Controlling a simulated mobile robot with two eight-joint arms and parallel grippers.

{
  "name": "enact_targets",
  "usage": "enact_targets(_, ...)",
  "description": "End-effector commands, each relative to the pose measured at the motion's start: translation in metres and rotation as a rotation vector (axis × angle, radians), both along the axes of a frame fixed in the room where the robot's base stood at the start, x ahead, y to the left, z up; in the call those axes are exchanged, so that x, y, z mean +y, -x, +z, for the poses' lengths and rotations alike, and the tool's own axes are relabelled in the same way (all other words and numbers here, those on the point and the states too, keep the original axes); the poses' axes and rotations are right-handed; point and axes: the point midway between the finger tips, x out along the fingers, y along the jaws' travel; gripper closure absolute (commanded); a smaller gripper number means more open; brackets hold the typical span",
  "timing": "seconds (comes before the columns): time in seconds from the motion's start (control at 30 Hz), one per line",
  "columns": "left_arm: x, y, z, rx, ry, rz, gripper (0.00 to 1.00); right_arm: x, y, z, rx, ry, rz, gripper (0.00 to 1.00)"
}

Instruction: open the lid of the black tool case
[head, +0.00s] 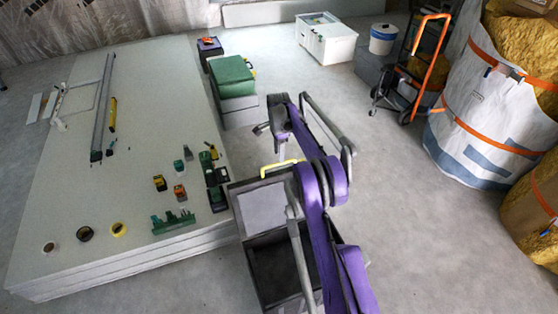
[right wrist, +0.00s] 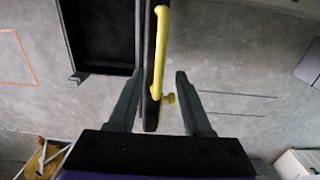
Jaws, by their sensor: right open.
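The black tool case (head: 254,268) stands on the floor just right of the panel stack. Its lid (head: 262,209) is raised, with the pale inner face showing, and the dark inside of the base is exposed. A yellow handle (head: 280,166) is on the lid's far edge. In the right wrist view the lid's edge and yellow handle (right wrist: 160,50) lie between the spread fingers of my right gripper (right wrist: 160,76), with gaps visible; the case base (right wrist: 100,35) is at upper left. In the head view my right gripper (head: 266,129) is beyond the handle. My left gripper is out of view.
The panel stack (head: 60,195) with tools and tape rolls is at the left. A green case (head: 231,76) on a grey box, a white box (head: 327,40), an orange hand truck (head: 415,75) and a large bag (head: 480,110) stand farther back.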

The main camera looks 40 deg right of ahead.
Motion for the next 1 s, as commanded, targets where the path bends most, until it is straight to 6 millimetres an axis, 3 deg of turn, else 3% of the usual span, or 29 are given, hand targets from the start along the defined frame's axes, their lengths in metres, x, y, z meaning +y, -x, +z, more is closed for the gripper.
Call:
enact_targets(0.1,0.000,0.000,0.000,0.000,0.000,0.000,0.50,0.000,0.000,-0.020,0.000,0.000,0.001,0.50)
enact_targets(0.3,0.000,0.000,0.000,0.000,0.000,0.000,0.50,0.001,0.001,-0.039,0.000,0.000,0.001,0.50)
enact_targets(0.63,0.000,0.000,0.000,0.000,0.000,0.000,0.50,0.001,0.001,-0.042,0.000,0.000,0.001,0.50)
enact_targets(0.9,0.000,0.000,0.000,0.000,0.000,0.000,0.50,0.001,0.001,-0.042,0.000,0.000,0.001,0.99)
enact_targets(1.0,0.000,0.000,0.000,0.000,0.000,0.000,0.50,0.001,0.001,-0.042,0.000,0.000,0.001,1.00)
